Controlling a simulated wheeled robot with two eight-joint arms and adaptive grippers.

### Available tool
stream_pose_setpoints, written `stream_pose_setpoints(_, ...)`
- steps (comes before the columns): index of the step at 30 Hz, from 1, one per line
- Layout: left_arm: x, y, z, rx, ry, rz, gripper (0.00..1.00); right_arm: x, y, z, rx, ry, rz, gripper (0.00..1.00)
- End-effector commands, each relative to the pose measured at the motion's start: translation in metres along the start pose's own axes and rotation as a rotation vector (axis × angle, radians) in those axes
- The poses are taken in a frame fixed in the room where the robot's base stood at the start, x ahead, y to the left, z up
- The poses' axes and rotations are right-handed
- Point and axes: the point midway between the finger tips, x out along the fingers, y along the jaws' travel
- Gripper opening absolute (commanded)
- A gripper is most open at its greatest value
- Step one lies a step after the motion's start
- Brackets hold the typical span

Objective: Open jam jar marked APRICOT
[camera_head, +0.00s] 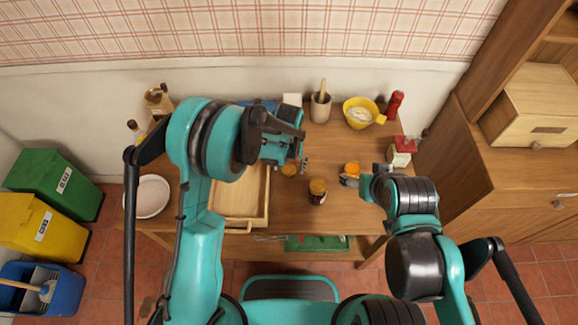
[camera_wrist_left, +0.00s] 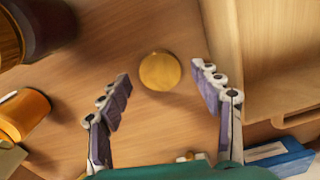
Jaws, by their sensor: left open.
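Three jars stand on the wooden table, and no label is readable. One with a gold lid (camera_head: 289,170) is partly hidden by my left gripper (camera_head: 294,160). In the left wrist view its round lid (camera_wrist_left: 160,70) lies between the open, empty fingers, apart from both. A dark jar with a gold-brown lid (camera_head: 317,189) stands nearer the front; it shows dark red at upper left in the left wrist view (camera_wrist_left: 45,28). An orange-lidded jar (camera_head: 351,169) stands further right, close to my right gripper (camera_head: 367,184), whose jaws are unclear.
A wooden tray (camera_head: 264,211) lies left of the jars. A utensil pot (camera_head: 320,108), a yellow bowl (camera_head: 358,114), a red bottle (camera_head: 395,103) and a red-topped container (camera_head: 402,152) stand along the back and right. A white bowl (camera_head: 150,196) sits far left.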

Motion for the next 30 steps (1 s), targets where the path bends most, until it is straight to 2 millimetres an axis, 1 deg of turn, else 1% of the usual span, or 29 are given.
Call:
stream_pose_setpoints(1, -0.012, 0.000, 0.000, 0.000, 0.000, 0.000, 0.65, -0.004, 0.000, -0.003, 0.000, 0.000, 0.000, 0.74)
stream_pose_setpoints(6, -0.051, 0.000, 0.001, 0.000, 0.000, 0.000, 0.65, -0.015, 0.000, -0.011, 0.000, 0.000, 0.000, 0.74)
stream_pose_setpoints(9, -0.073, 0.000, 0.001, 0.000, 0.000, 0.000, 0.65, -0.020, 0.000, -0.014, 0.000, 0.000, 0.000, 0.74)
stream_pose_setpoints(12, -0.091, 0.000, 0.001, 0.000, 0.000, 0.000, 0.65, -0.024, 0.000, -0.017, 0.000, 0.000, 0.000, 0.74)
stream_pose_setpoints(15, -0.103, 0.000, 0.000, 0.000, 0.000, 0.000, 0.65, -0.026, 0.000, -0.019, 0.000, 0.000, 0.000, 0.74)
stream_pose_setpoints(17, -0.108, 0.000, 0.000, 0.000, 0.000, 0.000, 0.65, -0.027, 0.000, -0.019, 0.000, 0.000, 0.000, 0.74)
stream_pose_setpoints(23, -0.113, -0.001, 0.000, 0.000, 0.001, 0.000, 0.65, -0.027, 0.000, -0.019, 0.000, 0.000, 0.000, 0.74)
stream_pose_setpoints(25, -0.118, -0.004, 0.002, -0.003, 0.009, 0.001, 0.65, -0.027, 0.000, -0.019, 0.000, 0.000, 0.000, 0.74)
stream_pose_setpoints(26, -0.123, -0.006, 0.004, -0.006, 0.016, 0.003, 0.65, -0.027, 0.000, -0.019, 0.000, 0.000, 0.000, 0.74)
stream_pose_setpoints(28, -0.139, -0.015, 0.010, -0.014, 0.043, 0.007, 0.65, -0.027, 0.000, -0.019, 0.000, 0.000, 0.000, 0.74)
stream_pose_setpoints(29, -0.148, -0.021, 0.014, -0.020, 0.059, 0.009, 0.65, -0.027, 0.000, -0.019, 0.000, 0.000, 0.000, 0.74)
stream_pose_setpoints(30, -0.161, -0.029, 0.020, -0.026, 0.084, 0.012, 0.65, -0.027, 0.000, -0.019, 0.000, 0.000, 0.000, 0.74)
